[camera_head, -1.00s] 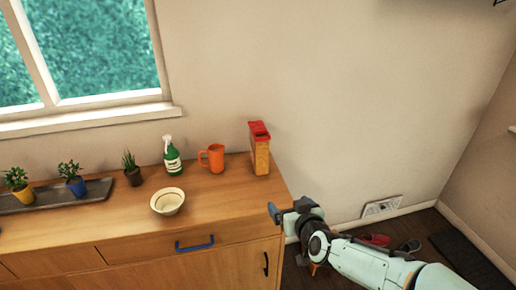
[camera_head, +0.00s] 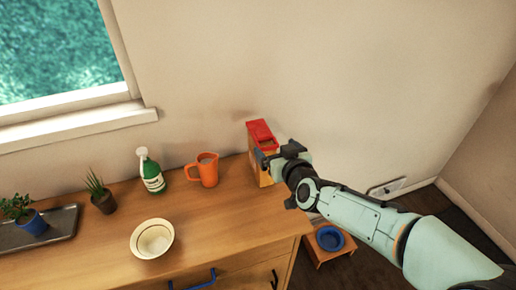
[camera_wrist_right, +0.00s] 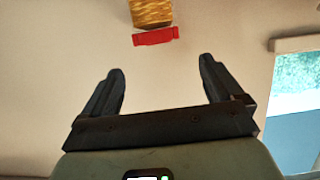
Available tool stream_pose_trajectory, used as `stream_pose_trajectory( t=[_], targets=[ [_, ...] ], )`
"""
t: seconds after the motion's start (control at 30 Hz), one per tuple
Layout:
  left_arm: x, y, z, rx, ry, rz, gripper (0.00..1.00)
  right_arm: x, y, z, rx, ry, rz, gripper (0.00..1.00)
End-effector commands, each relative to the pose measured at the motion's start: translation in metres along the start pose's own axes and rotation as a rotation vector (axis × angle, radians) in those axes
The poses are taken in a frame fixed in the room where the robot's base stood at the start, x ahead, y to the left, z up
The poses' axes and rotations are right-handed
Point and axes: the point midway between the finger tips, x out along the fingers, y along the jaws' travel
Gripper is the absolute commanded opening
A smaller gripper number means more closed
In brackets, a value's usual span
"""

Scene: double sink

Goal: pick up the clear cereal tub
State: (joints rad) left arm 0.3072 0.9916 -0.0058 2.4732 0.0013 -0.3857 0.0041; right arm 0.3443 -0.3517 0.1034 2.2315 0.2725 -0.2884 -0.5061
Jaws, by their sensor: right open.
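The clear cereal tub (camera_head: 257,147), with a red lid and golden cereal inside, stands upright at the right end of the wooden cabinet top, near the wall. My right gripper (camera_head: 276,152) is open and empty beside the tub's right side, and hides part of it in the head view. In the right wrist view the tub (camera_wrist_right: 151,14) shows at the top, with its red lid toward the fingers. The open fingers (camera_wrist_right: 160,88) there have only wall between them, and the tub lies beyond their tips. My left gripper is not in view.
An orange mug (camera_head: 207,170) stands just left of the tub. A blue bowl on a small stand (camera_head: 330,239) is on the floor.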

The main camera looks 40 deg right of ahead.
Motion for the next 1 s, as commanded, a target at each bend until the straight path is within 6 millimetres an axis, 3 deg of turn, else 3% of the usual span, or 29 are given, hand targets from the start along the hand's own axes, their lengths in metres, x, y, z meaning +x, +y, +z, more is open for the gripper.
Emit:
stream_pose_trajectory(
  t=[0.3, 0.57, 0.8, 1.0],
  targets=[
    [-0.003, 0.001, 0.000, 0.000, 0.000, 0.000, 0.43, 0.058, -0.001, 0.001, 0.000, -0.003, -0.002, 0.94],
    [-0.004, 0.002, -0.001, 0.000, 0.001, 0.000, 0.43, 0.078, 0.000, 0.002, -0.001, -0.002, 0.000, 0.94],
    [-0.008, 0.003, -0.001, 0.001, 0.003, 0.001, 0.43, 0.113, 0.002, 0.004, -0.001, -0.002, -0.001, 0.94],
    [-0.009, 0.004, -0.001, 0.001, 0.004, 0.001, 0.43, 0.121, 0.002, 0.004, -0.001, 0.000, -0.001, 0.94]
  ],
)
